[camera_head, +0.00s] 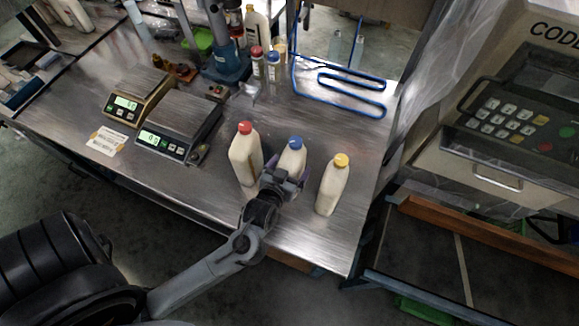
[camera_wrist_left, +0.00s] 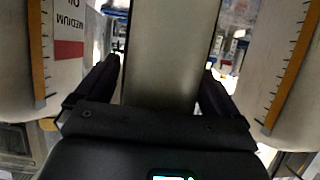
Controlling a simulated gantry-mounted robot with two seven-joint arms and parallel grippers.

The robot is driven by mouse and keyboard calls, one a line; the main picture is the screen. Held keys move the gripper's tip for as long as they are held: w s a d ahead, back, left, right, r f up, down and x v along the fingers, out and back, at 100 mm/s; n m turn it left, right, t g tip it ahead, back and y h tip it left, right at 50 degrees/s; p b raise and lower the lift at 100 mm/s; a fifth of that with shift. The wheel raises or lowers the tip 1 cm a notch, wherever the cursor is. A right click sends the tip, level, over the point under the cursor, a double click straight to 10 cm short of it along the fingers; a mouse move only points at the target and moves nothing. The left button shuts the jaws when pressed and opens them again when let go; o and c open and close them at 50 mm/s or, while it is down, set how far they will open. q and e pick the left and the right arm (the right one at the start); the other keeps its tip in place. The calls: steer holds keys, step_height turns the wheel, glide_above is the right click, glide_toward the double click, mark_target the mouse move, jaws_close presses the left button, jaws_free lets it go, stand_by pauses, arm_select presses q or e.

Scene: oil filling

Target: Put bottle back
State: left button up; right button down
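A white bottle with a blue cap (camera_head: 293,155) stands upright in the middle of a row on the steel bench. My left gripper (camera_head: 283,178) is at its near side, one finger on each side of it. In the left wrist view the pale bottle body (camera_wrist_left: 165,50) fills the space between the dark fingers, which appear to touch it. A red-capped bottle (camera_head: 243,158) stands to its left and a yellow-capped bottle (camera_head: 331,188) to its right. My right gripper is not in view.
Two digital scales (camera_head: 178,125) stand on the bench at left. A blue wire rack (camera_head: 345,95) lies at the back right. A blue stand (camera_head: 227,62) and small bottles are at the back. The bench's right edge is just beyond the yellow-capped bottle.

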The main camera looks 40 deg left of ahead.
arm_select(q)
steer(key=shift+r, duration=0.2)
steer(key=shift+s+d+r, duration=0.15)
steer(key=shift+s, duration=0.2)
steer(key=p+v, duration=0.1)
steer(key=v, duration=0.9)
steer(key=s+d+f+m+g+h, duration=0.2)
steer(key=d+f+m+g+h, duration=0.1)
steer(key=d+m+g+h, duration=0.15)
steer(key=shift+s+a+f+m+g, duration=0.25)
steer(key=shift+s+a+g, duration=0.1)
steer(key=shift+s+g, duration=0.5)
steer(key=shift+s+a+f+m+g, duration=0.15)
steer(key=shift+s+a+m+g, duration=0.15)
steer(key=shift+s+g, duration=0.55)
steer(key=shift+s+a+f+m+g, duration=0.2)
steer(key=shift+s+a+g, duration=0.15)
steer(key=shift+s+g, duration=0.5)
steer(key=shift+s, duration=0.15)
step_height(320, 180, up, 24)
steer(key=p, duration=2.4)
